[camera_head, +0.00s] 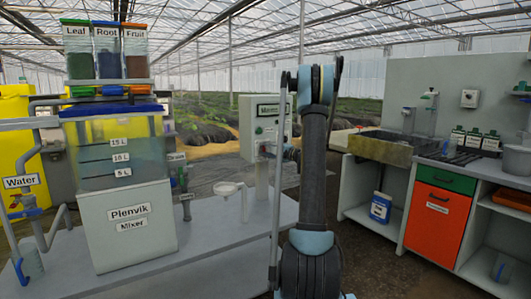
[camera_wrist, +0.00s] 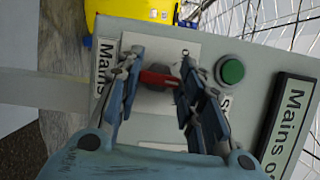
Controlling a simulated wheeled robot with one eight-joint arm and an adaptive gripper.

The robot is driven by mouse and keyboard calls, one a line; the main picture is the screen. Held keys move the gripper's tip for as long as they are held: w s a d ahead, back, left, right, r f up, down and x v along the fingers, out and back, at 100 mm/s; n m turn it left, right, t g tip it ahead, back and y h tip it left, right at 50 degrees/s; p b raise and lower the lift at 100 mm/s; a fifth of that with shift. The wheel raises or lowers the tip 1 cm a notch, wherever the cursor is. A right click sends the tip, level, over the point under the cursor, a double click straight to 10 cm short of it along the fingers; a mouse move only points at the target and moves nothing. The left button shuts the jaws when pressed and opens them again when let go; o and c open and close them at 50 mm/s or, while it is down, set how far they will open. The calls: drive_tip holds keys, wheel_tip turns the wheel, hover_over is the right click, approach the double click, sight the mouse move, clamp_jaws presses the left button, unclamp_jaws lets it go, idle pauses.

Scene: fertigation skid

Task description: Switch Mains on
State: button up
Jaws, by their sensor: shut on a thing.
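The mains switch has a red handle (camera_wrist: 157,78) on the light grey face of a control box (camera_wrist: 145,32). In the wrist view my gripper (camera_wrist: 158,76) is shut on this handle, with one finger at each end. The handle lies across the gap between the fingers, and the fingers hide its ends. A "Mains" label is partly hidden by the left finger. In the head view the control box (camera_head: 251,120) stands on a post at the middle, and my arm hides its right part.
A green button (camera_wrist: 229,70) sits right of the switch, and a dark "Mains o…" plate (camera_wrist: 290,128) is cut off at the edge.

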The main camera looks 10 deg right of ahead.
drive_tip(key=shift+f+m+t, duration=0.15)
drive_tip(key=shift+m+t, duration=0.65)
drive_tip(key=shift+m, duration=1.35)
drive_tip(key=shift+f+m+t, duration=0.1)
drive_tip(key=shift+m+t, duration=0.7)
drive_tip(key=shift+m, duration=1.65)
drive_tip(key=o, duration=1.1)
drive_tip(key=shift+c, duration=0.2)
drive_tip(key=v, duration=1.2)
drive_tip(key=shift+f, duration=0.3)
drive_tip(key=shift+a, duration=0.1)
